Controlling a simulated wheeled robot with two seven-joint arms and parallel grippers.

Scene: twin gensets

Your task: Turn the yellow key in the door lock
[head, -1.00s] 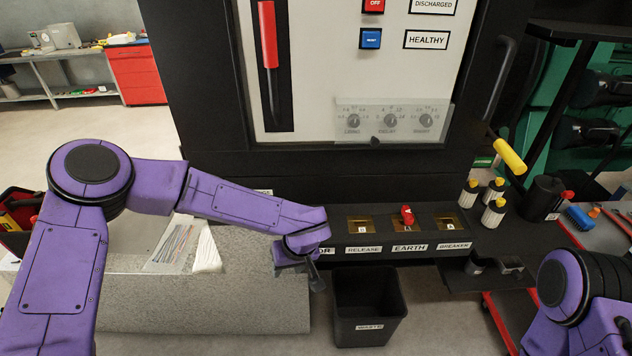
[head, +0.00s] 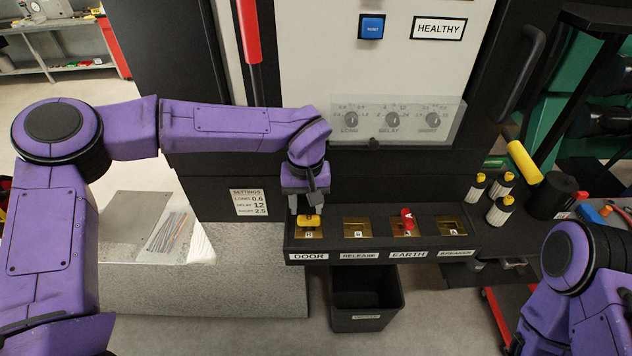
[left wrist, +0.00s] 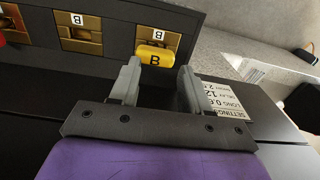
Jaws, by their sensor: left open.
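The yellow key (head: 309,221) sits in the brass DOOR lock (head: 312,235) at the left end of the black lock ledge. My left gripper (head: 308,205) points down right over the key. In the left wrist view the left gripper (left wrist: 160,75) is open, with the key near and between the line of its fingertips. I cannot tell whether they touch it. My right gripper is not visible; only the right arm shows.
RELEASE lock (head: 357,228) is empty; the EARTH lock holds a red key (head: 407,217). The BREAKER lock (head: 449,226) is at the right. The black panel stands close behind the ledge. A waste bin (head: 366,311) is below, with yellow-capped bottles (head: 500,208) to the right.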

